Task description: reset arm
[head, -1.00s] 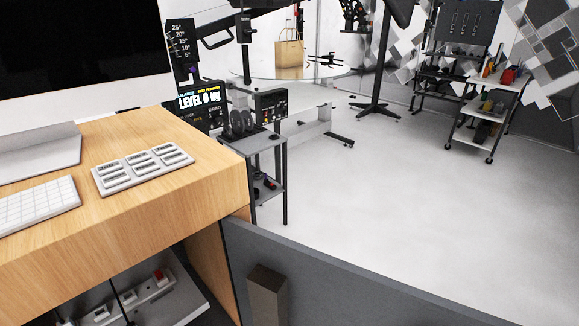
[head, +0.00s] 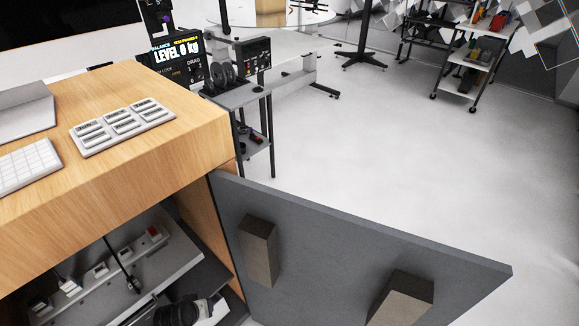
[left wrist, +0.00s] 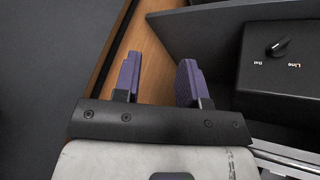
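My left gripper (left wrist: 158,72) shows in the left wrist view with its two purple fingertips apart and nothing between them. Behind the fingers is a wooden surface (left wrist: 150,32). A black box (left wrist: 285,75) with a knob is to the right of the fingers, apart from them. My right gripper is not in view.
A wooden desk (head: 150,150) holds a keyboard (head: 28,165) and a button pad (head: 122,125). Below it is an open compartment with a switch strip (head: 100,270) and a dark rounded thing (head: 180,312). A grey panel (head: 330,245) sticks out right.

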